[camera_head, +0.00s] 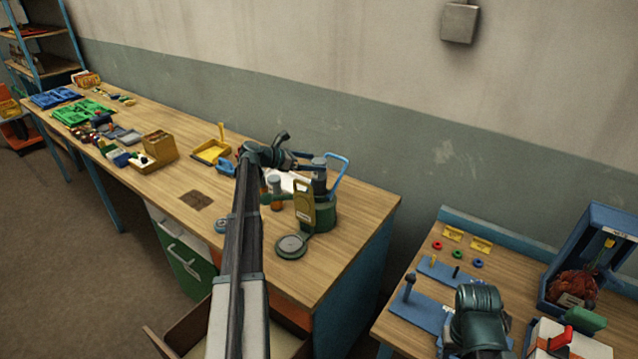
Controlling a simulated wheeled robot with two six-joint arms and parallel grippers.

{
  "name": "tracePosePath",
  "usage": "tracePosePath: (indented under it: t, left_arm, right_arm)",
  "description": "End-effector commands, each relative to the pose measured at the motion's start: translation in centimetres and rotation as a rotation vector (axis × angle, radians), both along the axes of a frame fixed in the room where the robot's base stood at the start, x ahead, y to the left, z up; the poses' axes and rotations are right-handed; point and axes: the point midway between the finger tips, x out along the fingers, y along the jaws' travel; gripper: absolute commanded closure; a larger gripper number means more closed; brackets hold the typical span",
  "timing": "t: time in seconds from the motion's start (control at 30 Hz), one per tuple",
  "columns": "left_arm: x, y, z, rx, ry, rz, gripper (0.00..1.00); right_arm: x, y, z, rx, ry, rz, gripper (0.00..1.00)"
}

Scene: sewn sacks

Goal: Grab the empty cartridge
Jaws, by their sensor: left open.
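My left gripper (304,160) is open at the back of the long wooden bench, beside a dark cylinder (319,178) on a green device. The device (322,212) has a yellow upright plate (304,200), a blue handle (339,172) and a round grey disc (291,246) at its front. A small grey and orange cylinder (276,190) stands to its left. I cannot tell which of these, if any, is the empty cartridge. My left arm hides part of the bench. My right arm's dark green wrist shows at the lower right; its fingers are hidden.
Along the bench are a yellow tray (211,152), a tan box (160,147), and green (83,112) and blue bins (55,97). A lower right table holds a blue board (425,312) with pegs and a blue open box (597,240).

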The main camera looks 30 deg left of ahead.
Motion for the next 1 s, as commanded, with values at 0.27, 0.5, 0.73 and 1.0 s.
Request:
tracePosePath:
  t: [0.27, 0.5, 0.73, 1.0]
  left_arm:
    - [0.4, -0.4, -0.2, 0.001, 0.000, 0.000, 0.01]
    - [2.4, -2.5, -1.3, 0.001, -0.001, -0.003, 0.01]
    - [4.0, -3.3, -1.9, 0.001, 0.000, 0.000, 0.01]
    - [3.9, -3.3, -1.8, 0.001, 0.000, 0.000, 0.22]
  right_arm:
    - [0.0, 0.0, -0.2, 0.000, 0.000, 0.000, 0.50]
    - [0.0, 0.0, -1.3, 0.000, 0.000, 0.000, 0.50]
    - [0.0, 0.0, -1.9, 0.000, 0.000, -0.001, 0.50]
    - [0.0, 0.0, -1.8, 0.000, 0.000, -0.001, 0.50]
